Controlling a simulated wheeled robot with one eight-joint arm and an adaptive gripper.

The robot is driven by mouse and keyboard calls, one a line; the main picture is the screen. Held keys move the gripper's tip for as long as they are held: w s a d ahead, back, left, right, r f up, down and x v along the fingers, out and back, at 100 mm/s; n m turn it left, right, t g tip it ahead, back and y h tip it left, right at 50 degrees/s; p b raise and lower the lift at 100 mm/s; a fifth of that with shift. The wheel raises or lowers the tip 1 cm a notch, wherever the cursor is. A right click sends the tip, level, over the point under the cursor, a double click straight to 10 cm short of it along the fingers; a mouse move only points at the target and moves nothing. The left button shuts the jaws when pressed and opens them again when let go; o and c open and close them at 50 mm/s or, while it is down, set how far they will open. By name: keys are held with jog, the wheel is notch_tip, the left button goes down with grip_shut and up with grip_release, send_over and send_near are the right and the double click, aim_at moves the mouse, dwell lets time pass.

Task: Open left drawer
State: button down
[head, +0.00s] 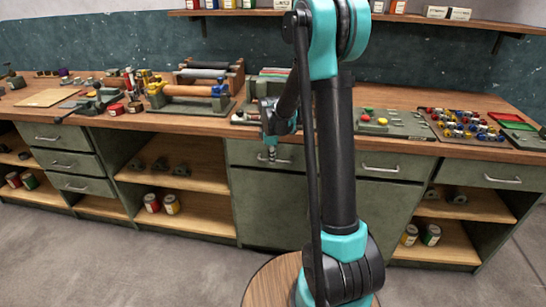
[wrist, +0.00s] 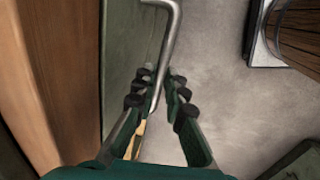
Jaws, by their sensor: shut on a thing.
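The green drawer (head: 240,150) under the middle of the bench top has a metal bar handle (head: 282,160). My gripper (head: 270,153) is at this handle, and my arm partly hides the drawer's right side. In the wrist view, the handle (wrist: 172,40) runs between the two dark fingers of my gripper (wrist: 159,92), which are shut on it. The green drawer front (wrist: 125,50) lies to the left of the fingers. The drawer front looks flush with the cabinet in the head view.
A stack of several closed drawers (head: 66,160) stands at the far left. Open shelves (head: 175,180) hold cans and dark parts. A wooden round top (head: 262,285) is in front of the cabinets. Grey floor (head: 130,265) is clear.

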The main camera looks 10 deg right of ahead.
jog(key=s+a, duration=0.3)
jog(key=s, duration=0.6)
jog(key=s+a, duration=0.3)
jog(key=s, duration=0.7)
jog(key=s+a, duration=0.3)
jog(key=s, duration=0.7)
jog(key=shift+s+a, duration=0.2)
jog(key=shift+a, duration=0.1)
jog(key=c, duration=1.9)
grip_release()
jog(key=shift+o, duration=0.2)
notch_tip(320, 180, up, 12)
jog(key=s, duration=0.2)
jog(key=shift+a, duration=0.3)
jog(key=shift+s+f, duration=0.1)
